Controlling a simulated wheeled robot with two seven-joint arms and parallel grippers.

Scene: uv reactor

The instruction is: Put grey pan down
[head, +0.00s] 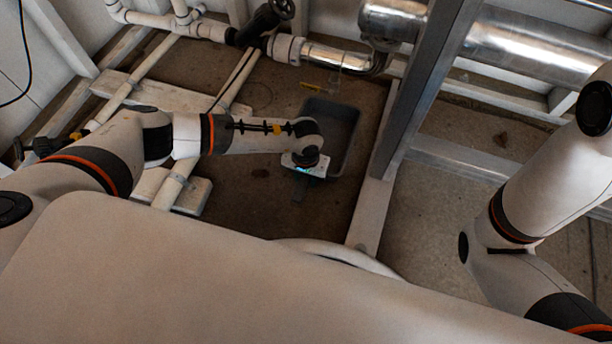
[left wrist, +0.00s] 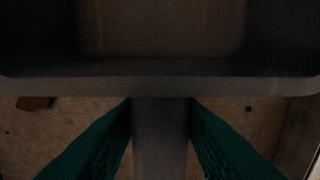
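The grey pan (head: 341,128) is a dark rectangular tray low over the brown floor, left of the metal post. I cannot tell whether it touches the floor. In the left wrist view, the pan's rim (left wrist: 160,86) crosses the picture and its handle runs down between my green fingers. My left gripper (head: 299,188) points down at the pan's near end. In the left wrist view, the left gripper's fingers (left wrist: 160,108) lie against both sides of the handle, closed on it. My right arm shows at the right; its gripper is out of view.
A grey metal post (head: 412,95) and a floor beam (head: 372,205) stand just right of the pan. White pipes (head: 160,68) run at the left and back. A small yellow item (head: 312,86) lies behind the pan. Bare floor (head: 245,195) is free at the left.

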